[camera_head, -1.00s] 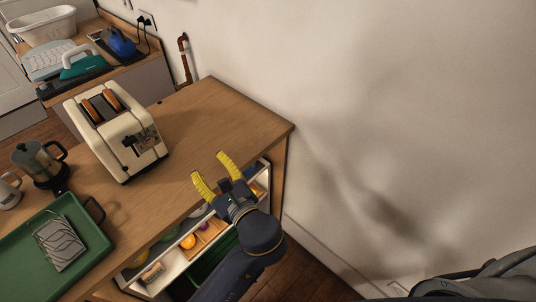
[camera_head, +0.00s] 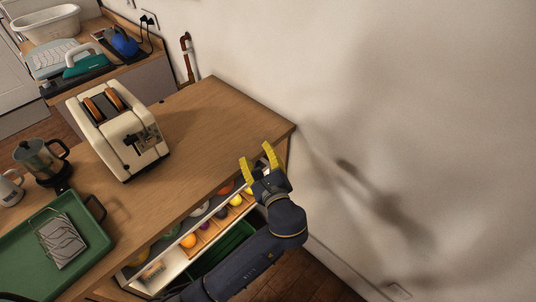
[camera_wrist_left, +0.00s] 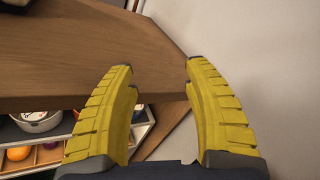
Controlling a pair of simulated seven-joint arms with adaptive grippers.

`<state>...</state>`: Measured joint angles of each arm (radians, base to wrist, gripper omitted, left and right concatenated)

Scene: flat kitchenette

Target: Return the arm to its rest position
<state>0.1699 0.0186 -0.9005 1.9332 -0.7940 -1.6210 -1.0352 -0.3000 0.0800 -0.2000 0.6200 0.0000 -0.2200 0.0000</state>
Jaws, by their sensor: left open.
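My left gripper (camera_head: 259,161) is open and empty, with yellow ribbed fingers. In the head view it is by the right end of the wooden counter (camera_head: 205,130), over the right end of the open drawer. In the left wrist view the two fingers (camera_wrist_left: 158,85) stand apart with nothing between them, and the counter edge shows beyond them. The dark blue arm of mine crosses in front of part of the drawer. My right gripper is in neither view.
The open drawer (camera_head: 165,272) below the counter holds several small round items, including an orange one (camera_head: 188,241). A toaster (camera_head: 128,145) with bread, a glass pot (camera_head: 38,157) and a green tray (camera_head: 22,248) with a rack stand on the counter. A wall (camera_head: 400,100) rises at right.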

